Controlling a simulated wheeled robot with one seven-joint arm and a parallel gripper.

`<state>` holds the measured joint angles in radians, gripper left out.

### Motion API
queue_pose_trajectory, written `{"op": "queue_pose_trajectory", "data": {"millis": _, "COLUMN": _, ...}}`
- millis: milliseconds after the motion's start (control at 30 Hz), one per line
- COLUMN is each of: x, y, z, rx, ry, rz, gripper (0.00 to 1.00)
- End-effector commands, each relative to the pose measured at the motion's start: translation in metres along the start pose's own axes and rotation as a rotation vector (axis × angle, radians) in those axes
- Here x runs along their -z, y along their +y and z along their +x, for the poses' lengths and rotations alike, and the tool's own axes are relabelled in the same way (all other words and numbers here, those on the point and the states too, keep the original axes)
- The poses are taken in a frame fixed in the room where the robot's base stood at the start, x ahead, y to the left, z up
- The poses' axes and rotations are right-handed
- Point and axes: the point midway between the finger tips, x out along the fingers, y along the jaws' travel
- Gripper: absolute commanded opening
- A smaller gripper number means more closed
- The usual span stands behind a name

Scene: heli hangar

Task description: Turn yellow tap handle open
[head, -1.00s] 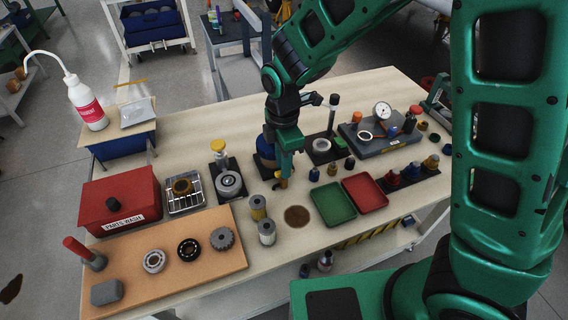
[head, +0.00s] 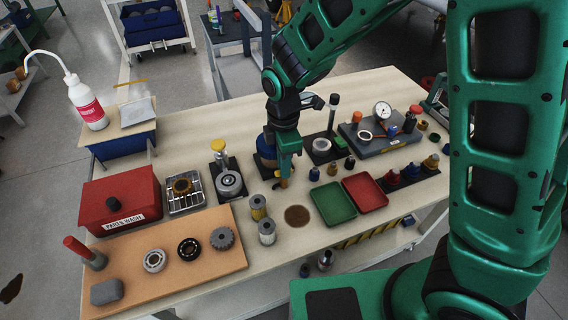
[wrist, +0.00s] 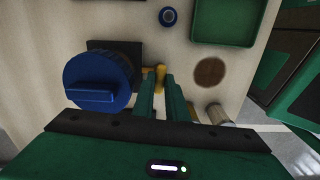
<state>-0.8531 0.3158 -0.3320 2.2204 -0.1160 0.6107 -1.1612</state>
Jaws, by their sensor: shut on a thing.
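The yellow tap handle (wrist: 160,74) shows in the wrist view between the tips of my two green fingers, at the right side of a fixture with a large round blue cap (wrist: 98,80). In the head view the handle (head: 283,183) shows just below my gripper (head: 284,174), on the bench. My gripper also shows in the wrist view (wrist: 161,84), its fingers close together on the handle. The arm and fingers hide much of the blue-capped fixture in the head view, and the fingers cover part of the handle.
A yellow-topped silver fixture (head: 229,182) stands left of my gripper. Two small canisters stand in front, the nearer being grey (head: 267,232). A green tray (head: 333,204) and a red tray (head: 365,194) lie to the right. A gauge block (head: 380,137) stands behind them.

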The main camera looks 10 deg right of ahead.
Motion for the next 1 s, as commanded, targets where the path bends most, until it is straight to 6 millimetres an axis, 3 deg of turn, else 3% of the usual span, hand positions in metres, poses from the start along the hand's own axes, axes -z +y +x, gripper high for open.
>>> {"op": "queue_pose_trajectory", "data": {"millis": 1000, "x": 0.0004, "y": 0.0065, "z": -0.0030, "rx": -0.013, "ry": 0.011, "rz": 0.921, "gripper": 0.00}}
